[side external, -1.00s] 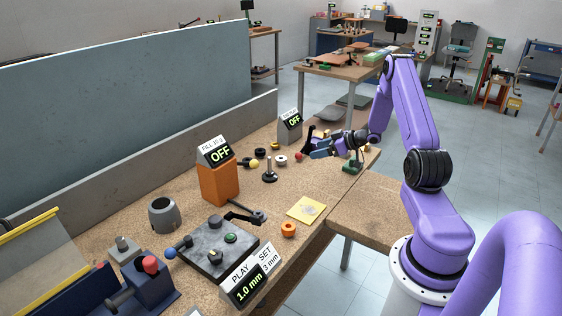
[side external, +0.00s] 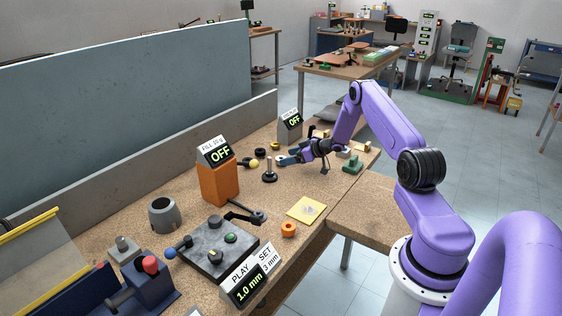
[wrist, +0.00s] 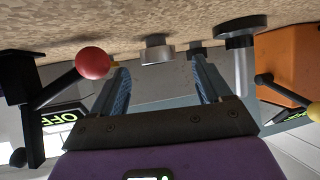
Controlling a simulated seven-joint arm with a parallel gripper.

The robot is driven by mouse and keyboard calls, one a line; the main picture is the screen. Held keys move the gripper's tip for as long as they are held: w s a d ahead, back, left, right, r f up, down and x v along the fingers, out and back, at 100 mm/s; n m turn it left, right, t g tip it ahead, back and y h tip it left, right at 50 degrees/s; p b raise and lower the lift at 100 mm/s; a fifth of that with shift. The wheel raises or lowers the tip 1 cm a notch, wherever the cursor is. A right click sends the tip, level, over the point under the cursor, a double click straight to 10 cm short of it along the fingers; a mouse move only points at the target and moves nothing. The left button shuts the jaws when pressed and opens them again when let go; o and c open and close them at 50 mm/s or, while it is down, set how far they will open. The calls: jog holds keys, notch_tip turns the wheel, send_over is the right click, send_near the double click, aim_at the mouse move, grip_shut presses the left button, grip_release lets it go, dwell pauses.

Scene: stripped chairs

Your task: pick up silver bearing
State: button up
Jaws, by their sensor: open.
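The silver bearing (wrist: 157,50) is a short, shiny metal ring on the speckled bench top. In the wrist view it sits ahead of my gripper (wrist: 160,66), between the lines of the two blue fingers. The fingers are open with nothing between them; I cannot tell the exact gap to the bearing. In the side view my gripper (side external: 284,158) is low over the bench, reaching left, and its fingers cover the bearing's place.
A red ball knob (wrist: 92,61) is close beside one finger.

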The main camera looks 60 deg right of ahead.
aim_at(279, 159)
jog(key=shift+x, duration=1.55)
jog(key=shift+c, duration=0.2)
jog(key=c, duration=1.1)
jog(key=shift+c, duration=0.2)
jog(key=shift+d+r, duration=0.1)
jog(key=shift+r, duration=0.15)
